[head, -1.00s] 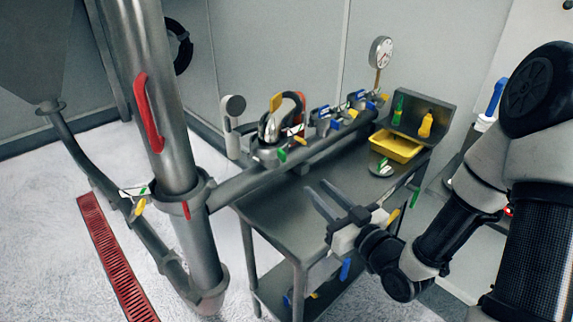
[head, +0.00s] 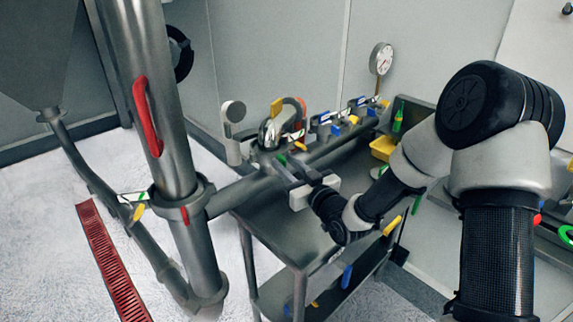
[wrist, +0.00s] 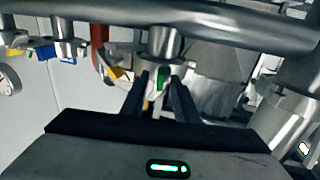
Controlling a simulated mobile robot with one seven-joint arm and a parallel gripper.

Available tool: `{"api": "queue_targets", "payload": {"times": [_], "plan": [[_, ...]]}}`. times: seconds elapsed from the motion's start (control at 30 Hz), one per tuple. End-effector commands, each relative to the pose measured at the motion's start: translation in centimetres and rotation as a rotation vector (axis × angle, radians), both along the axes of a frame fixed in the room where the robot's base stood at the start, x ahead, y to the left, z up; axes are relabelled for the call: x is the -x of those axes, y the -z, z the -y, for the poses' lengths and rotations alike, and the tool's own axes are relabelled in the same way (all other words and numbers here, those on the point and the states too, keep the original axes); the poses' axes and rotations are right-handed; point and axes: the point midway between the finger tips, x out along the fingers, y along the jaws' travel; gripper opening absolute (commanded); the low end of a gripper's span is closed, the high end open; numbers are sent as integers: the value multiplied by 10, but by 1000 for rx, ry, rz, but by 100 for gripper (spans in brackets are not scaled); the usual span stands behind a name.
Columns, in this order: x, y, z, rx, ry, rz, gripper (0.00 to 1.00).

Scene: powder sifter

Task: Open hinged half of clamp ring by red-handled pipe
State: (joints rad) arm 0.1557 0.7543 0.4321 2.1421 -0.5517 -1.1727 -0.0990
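The upright metal pipe with the red handle (head: 147,118) stands at left in the head view. A clamp ring (head: 198,196) wraps around this pipe below the handle, where a side pipe meets it. A yellow tab (head: 139,211) and a green-and-white piece show at the ring's left. I cannot tell which half is hinged. My gripper (head: 280,166) is open over the table, right of the ring and well apart from it. In the wrist view, my open fingers (wrist: 160,88) point toward a green tab (wrist: 161,78) under a metal fitting; contact is unclear.
A metal table (head: 265,215) stands under my gripper. A side pipe (head: 240,187) runs from the upright pipe above it. Several fittings with blue and yellow handles, a gauge (head: 381,58) and a yellow tray (head: 383,148) are at the back. A red floor grate (head: 107,260) lies at left.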

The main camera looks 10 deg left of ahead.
Motion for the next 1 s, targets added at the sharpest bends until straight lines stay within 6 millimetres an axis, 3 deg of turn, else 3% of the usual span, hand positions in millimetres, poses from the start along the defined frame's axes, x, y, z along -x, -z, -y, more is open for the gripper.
{"api": "queue_targets", "payload": {"times": [0.23,0.4,1.0], "plan": [[0,0,-1,0,0,0,27],[0,0,0,0,0,0,0],[0,0,0,1,-1,0,0]]}}
